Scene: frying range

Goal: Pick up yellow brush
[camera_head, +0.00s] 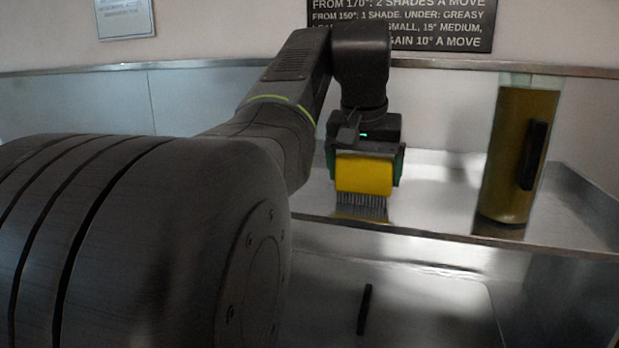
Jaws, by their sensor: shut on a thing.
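The yellow brush (363,176) has a yellow block body with grey bristles pointing down. My gripper (365,160) is shut on it, with one finger at each side of the yellow block. The brush is upright over the metal shelf, and its reflection shows just below the bristles. I cannot tell whether the bristle tips touch the shelf. The top of the brush is hidden by the gripper.
A tall container of brownish-yellow liquid (511,150) with a black handle stands on the shelf (440,190) to the right. A raised metal rim runs along the shelf front. A small black bar (365,309) lies on the lower metal surface. A dark sign (420,22) hangs behind.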

